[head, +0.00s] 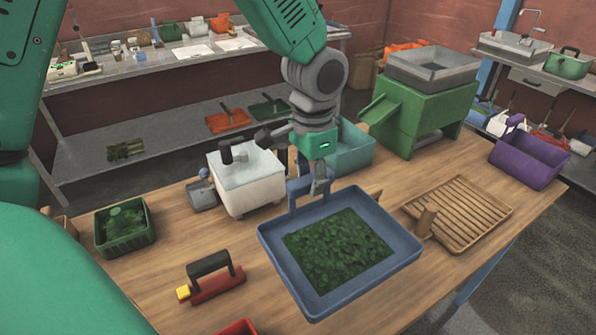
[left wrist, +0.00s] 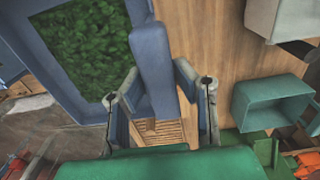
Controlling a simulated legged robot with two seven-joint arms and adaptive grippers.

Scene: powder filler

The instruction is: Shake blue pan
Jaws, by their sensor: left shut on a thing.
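The blue pan (head: 405,258) is a shallow rectangular tray with a layer of dark green leafy material (head: 338,248) in it. It is over the wooden table, and whether it touches the table I cannot tell. My left gripper (head: 320,188) is at the pan's far edge, shut on its upright blue handle (head: 297,192). In the left wrist view the handle (left wrist: 153,65) runs between the two fingers (left wrist: 160,100), and the pan's rim and leaves (left wrist: 90,45) show at upper left. My right gripper is not in view.
A slatted wooden rack (head: 470,212) lies right of the pan. A white box (head: 247,185), a teal bin (head: 352,150), a green machine (head: 415,112) and a purple bin (head: 528,160) stand behind. A green crate (head: 124,225) and a red tool with black handle (head: 212,280) are at left.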

